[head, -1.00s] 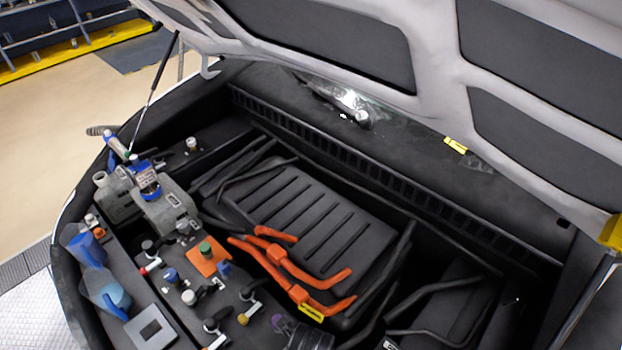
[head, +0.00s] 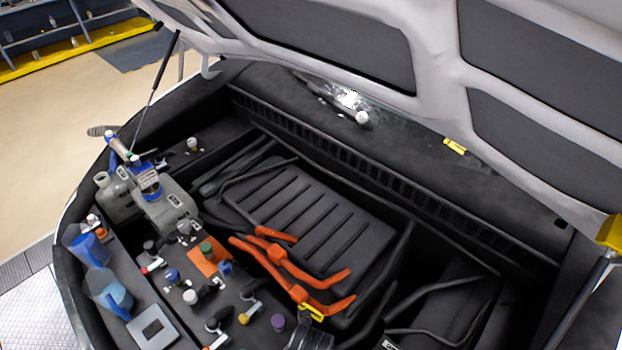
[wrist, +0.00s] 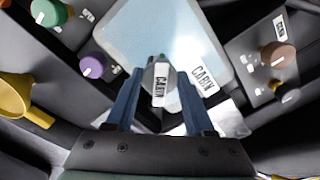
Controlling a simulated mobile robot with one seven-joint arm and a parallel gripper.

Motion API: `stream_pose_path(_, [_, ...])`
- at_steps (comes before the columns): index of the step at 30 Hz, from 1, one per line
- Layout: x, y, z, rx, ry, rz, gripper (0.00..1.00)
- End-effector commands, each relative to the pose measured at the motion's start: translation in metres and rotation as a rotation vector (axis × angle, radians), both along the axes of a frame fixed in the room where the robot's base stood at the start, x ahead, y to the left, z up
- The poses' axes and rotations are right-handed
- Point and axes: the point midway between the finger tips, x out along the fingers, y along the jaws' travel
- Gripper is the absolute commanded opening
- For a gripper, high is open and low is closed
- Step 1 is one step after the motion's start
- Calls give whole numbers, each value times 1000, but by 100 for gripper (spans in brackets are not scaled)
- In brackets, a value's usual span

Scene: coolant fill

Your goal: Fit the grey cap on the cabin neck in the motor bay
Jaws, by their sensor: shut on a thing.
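In the wrist view my gripper (wrist: 160,74) is shut on the grey cap (wrist: 149,77), which sits between its two dark blue fingers. A white strip reading CABIN shows at the cap. Below it is a pale blue tank (wrist: 205,30) with a second CABIN label (wrist: 203,80) at its right. The cabin neck is not clearly visible; the cap and fingers hide the spot. I cannot tell whether the cap touches a neck. In the head view I cannot make out the cap or my fingers for certain.
A purple cap (wrist: 92,66), a green cap (wrist: 48,12) and a yellow funnel-like part (wrist: 15,95) lie left of my gripper; a brown cap (wrist: 277,54) is right. Orange hoses (head: 290,270), grey jugs (head: 165,208) and a blue jug (head: 88,245) crowd the bay under the raised hood (head: 440,60).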

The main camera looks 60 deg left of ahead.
Motion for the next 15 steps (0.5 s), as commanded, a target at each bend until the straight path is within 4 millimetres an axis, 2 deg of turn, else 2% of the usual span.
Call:
stream_pose_path(1, [-5,-1,-3,-4,14,-32,11])
stream_pose_path(13, [-6,-1,-3,-6,17,-94,11])
stream_pose_path(14, [-6,-1,-3,-6,17,-103,55])
stream_pose_path(15, [-7,-1,-4,-6,17,-101,62])
